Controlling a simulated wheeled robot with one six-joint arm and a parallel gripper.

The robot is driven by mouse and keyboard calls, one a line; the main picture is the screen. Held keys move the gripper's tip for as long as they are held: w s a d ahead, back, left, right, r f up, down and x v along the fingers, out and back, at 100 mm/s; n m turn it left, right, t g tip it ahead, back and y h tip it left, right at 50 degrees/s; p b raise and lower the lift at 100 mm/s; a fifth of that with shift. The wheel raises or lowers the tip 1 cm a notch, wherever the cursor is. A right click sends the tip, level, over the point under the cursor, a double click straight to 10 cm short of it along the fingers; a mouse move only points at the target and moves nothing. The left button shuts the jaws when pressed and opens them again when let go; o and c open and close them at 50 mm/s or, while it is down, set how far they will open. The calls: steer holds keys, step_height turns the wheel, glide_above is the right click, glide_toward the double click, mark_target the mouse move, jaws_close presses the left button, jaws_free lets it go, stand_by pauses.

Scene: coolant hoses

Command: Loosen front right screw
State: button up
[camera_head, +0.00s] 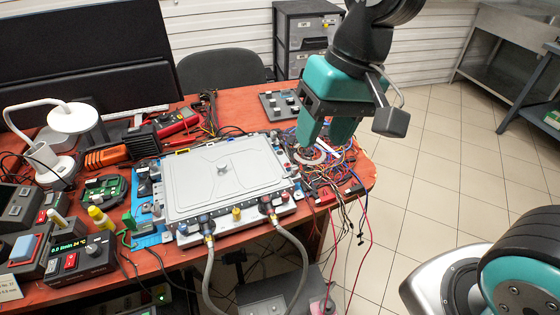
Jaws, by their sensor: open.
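A grey, lidded unit (190,196) with a small raised knob on top sits on a blue mat (150,238) on the red-brown table. Its front edge carries two hose fittings, with a left hose (209,265) and a right hose (297,250) hanging down, and a yellow cap (237,213) between them. Small fittings show at its front right corner, but I cannot tell which of them is the screw. My gripper (327,138) has teal fingers, is open and empty, and is in the air to the right of the unit, apart from it in the picture.
Tangled coloured wires (325,172) lie right of the unit, some hanging over the edge. A dark plate with small parts (281,104) lies behind. Meters and a white lamp (75,117) crowd the left side. The tiled floor (440,165) at right is open.

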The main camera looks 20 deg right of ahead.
steer(key=w+d+f+m+h, duration=0.1)
steer(key=w+f+m, duration=0.2)
steer(key=w+m, duration=0.55)
steer(key=m+h, duration=0.2)
steer(key=m, duration=0.4)
glide_toward(295, 167)
step_height(295, 167, down, 9)
steer(key=shift+f+p, duration=0.15)
steer(key=shift+p, duration=0.85)
